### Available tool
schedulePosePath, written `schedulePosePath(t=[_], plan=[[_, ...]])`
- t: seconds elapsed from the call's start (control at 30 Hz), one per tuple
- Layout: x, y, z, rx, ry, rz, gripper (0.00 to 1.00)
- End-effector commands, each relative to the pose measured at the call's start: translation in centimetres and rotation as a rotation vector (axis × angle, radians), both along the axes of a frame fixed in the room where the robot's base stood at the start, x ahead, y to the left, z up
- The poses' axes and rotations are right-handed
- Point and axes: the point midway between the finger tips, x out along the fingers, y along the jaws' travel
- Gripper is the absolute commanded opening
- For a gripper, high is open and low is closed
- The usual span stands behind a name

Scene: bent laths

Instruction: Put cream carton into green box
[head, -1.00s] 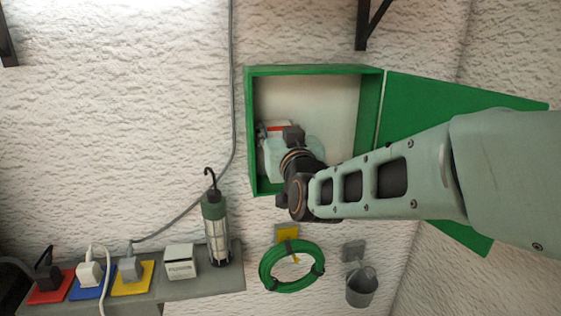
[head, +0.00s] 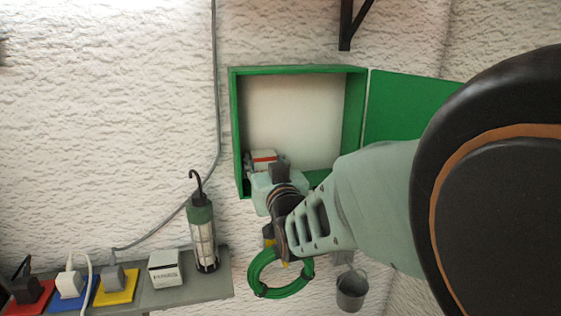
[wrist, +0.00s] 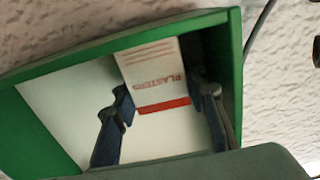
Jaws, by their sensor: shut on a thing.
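The cream-white carton (wrist: 152,72), printed PLASTERS with a red band, is between my gripper's two fingers in the wrist view. In the head view the carton (head: 264,158) shows partly, in the lower left of the open green box (head: 237,120). My gripper (head: 268,178) is shut on the carton at the box's open front, its fingers (wrist: 160,88) on either side of it. The green box also shows in the wrist view (wrist: 236,75). Whether the carton touches the box's floor is hidden.
The green box's door (head: 405,112) stands open to the right, partly behind my arm. A green hose coil (head: 256,283) and a bucket (head: 351,291) hang below. A lamp (head: 203,240) and a small white box (head: 165,268) stand on the shelf (head: 200,290) at lower left.

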Motion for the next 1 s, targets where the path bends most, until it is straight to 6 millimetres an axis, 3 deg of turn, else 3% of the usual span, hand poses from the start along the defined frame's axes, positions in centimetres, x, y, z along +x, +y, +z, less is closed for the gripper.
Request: schedulePosePath(t=[0.07, 0.1, 0.13, 0.57, 1.0], plan=[[0.0, 0.0, -0.4, 0.000, 0.000, 0.000, 0.15], [0.0, 0.0, -0.3, 0.000, 0.000, 0.000, 0.43], [0.0, 0.0, -0.3, 0.000, 0.000, 0.000, 0.46], [-0.2, -0.1, 0.3, 0.002, 0.002, -0.001, 0.47], [-5.6, -1.7, 0.3, 0.005, 0.003, -0.001, 0.47]])
